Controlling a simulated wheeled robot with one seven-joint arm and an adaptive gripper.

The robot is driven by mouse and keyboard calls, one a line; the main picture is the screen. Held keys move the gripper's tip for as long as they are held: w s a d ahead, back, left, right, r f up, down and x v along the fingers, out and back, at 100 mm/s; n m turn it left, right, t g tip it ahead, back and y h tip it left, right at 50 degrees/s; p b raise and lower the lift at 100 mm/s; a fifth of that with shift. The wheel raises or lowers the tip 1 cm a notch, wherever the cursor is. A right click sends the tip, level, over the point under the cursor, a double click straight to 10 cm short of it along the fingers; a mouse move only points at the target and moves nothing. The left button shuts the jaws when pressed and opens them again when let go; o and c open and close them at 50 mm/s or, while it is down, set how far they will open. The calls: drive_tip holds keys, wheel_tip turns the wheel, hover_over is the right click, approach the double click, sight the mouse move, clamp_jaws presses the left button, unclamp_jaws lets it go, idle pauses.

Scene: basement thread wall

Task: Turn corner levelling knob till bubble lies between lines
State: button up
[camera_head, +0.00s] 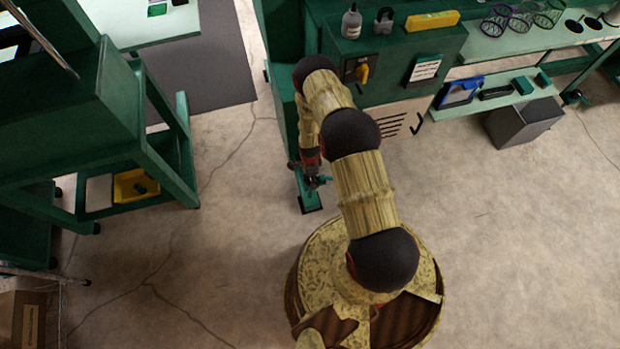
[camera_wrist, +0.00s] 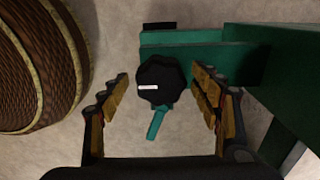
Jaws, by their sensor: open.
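A black faceted knob (camera_wrist: 165,75) with a short white mark shows in the middle of the wrist view. A teal lever (camera_wrist: 157,124) sticks out from it towards the bottom of the picture. My gripper (camera_wrist: 160,78) is open, one finger on each side of the knob, with floor showing in the gaps. I cannot tell its height relative to the knob. In the head view my gripper (camera_head: 311,178) is down by a green foot (camera_head: 308,199) of the machine, and the knob cannot be made out there. I cannot make out a bubble or its lines in either view.
Green beams (camera_wrist: 205,58) lie beyond and to the right of the knob. My round base fills the wrist view's left. A green cabinet (camera_head: 395,60) and grey bin (camera_head: 522,122) stand at the upper right, a green stand (camera_head: 160,140) at the left. Cracked concrete floor between is clear.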

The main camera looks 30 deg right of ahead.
drive_tip(key=shift+c, duration=1.4)
drive_tip(key=c, duration=0.8)
drive_tip(key=shift+c, duration=0.4)
drive_tip(key=shift+n, duration=0.3)
drive_tip(key=n+b, duration=0.1)
drive_tip(key=n, duration=0.2)
drive_tip(key=shift+n, duration=0.3)
drive_tip(key=n+b, duration=0.1)
drive_tip(key=n, duration=0.3)
drive_tip(key=shift+n, duration=0.3)
drive_tip(key=n+b, duration=0.1)
drive_tip(key=n, duration=0.3)
drive_tip(key=shift+n+b, duration=0.4)
drive_tip(key=shift+n, duration=2.1)
